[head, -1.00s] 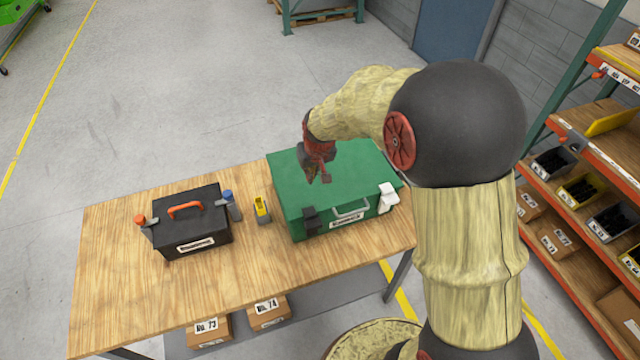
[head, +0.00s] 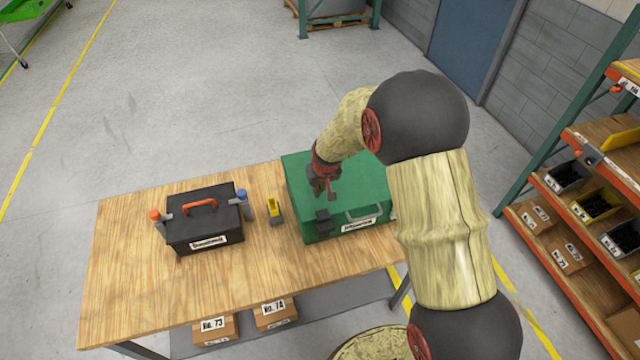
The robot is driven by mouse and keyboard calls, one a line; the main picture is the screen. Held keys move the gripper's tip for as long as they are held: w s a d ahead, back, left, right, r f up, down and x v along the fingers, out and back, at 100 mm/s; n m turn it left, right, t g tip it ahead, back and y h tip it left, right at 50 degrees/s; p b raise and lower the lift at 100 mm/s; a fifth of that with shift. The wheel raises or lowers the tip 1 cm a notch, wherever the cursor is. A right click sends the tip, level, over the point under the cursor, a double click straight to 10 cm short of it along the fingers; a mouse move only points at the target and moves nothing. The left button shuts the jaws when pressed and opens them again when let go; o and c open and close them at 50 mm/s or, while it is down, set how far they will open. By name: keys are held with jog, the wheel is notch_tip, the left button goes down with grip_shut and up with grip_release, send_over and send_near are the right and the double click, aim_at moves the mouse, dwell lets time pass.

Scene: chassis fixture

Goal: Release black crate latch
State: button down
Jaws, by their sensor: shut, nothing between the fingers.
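A green crate (head: 300,185) stands shut on the right half of the workbench. A black latch (head: 325,221) sits at the left of its front edge, and a grey handle (head: 364,213) is right of the latch. My gripper (head: 325,194) is red and dark, points down and is shut and empty. It is over the left front part of the crate's lid, just behind the black latch in the picture. I cannot tell whether it touches the latch or lid. My arm hides the crate's right front corner.
A black toolbox (head: 205,222) with an orange handle stands left, with blue-topped and orange-topped parts at its sides. A small yellow item (head: 274,209) stands between toolbox and crate. The wooden workbench (head: 160,295) is clear in front. Shelving (head: 590,150) stands at the right.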

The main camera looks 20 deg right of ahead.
jog(key=shift+s+f, duration=0.1)
jog(key=shift+f, duration=0.35)
jog(key=shift+s+p, duration=0.35)
jog(key=shift+s, duration=1.4)
jog(key=shift+s+b, duration=0.1)
jog(key=shift+b, duration=0.25)
jog(key=shift+s+r+t, duration=0.15)
jog(key=shift+s+t, duration=0.15)
jog(key=shift+b, duration=0.4)
